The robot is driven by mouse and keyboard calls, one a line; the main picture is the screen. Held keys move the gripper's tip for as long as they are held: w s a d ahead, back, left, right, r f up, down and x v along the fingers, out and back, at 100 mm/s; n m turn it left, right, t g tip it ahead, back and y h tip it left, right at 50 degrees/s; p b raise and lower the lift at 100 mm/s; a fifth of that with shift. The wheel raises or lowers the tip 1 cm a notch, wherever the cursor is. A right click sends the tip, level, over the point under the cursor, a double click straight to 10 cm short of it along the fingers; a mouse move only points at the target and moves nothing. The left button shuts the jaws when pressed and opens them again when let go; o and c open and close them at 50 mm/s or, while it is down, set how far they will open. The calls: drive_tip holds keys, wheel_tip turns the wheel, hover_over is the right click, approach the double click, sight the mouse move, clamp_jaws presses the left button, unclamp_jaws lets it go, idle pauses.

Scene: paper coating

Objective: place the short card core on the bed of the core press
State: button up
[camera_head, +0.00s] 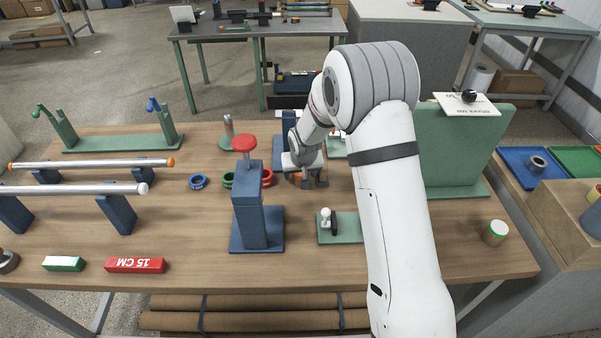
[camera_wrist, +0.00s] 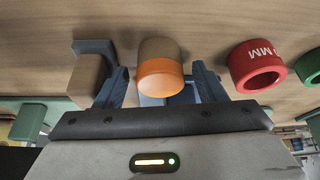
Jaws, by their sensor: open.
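A short brown card core with an orange end (camera_wrist: 160,75) lies between the two fingers of my gripper (camera_wrist: 162,88) in the wrist view. The fingers are open on either side of it; a small gap shows, and I cannot tell whether either touches. In the head view my gripper (camera_head: 309,182) is low over the middle of the table, and only a bit of orange shows beside it. A blue press with a red knob (camera_head: 244,143), which looks like the core press, stands left of and nearer than my gripper. Its column hides most of its bed.
Red (camera_head: 267,178), green (camera_head: 228,180) and blue (camera_head: 198,182) rings lie left of my gripper. A green clamp base (camera_head: 350,230) is nearer, to the right. Another core with a green rim (camera_head: 495,233) stands at the right. Two rollers (camera_head: 80,163) are at left.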

drive_tip(key=shift+r, duration=0.1)
drive_tip(key=shift+r, duration=0.2)
drive_tip(key=b+v, duration=0.1)
drive_tip(key=v, duration=1.1)
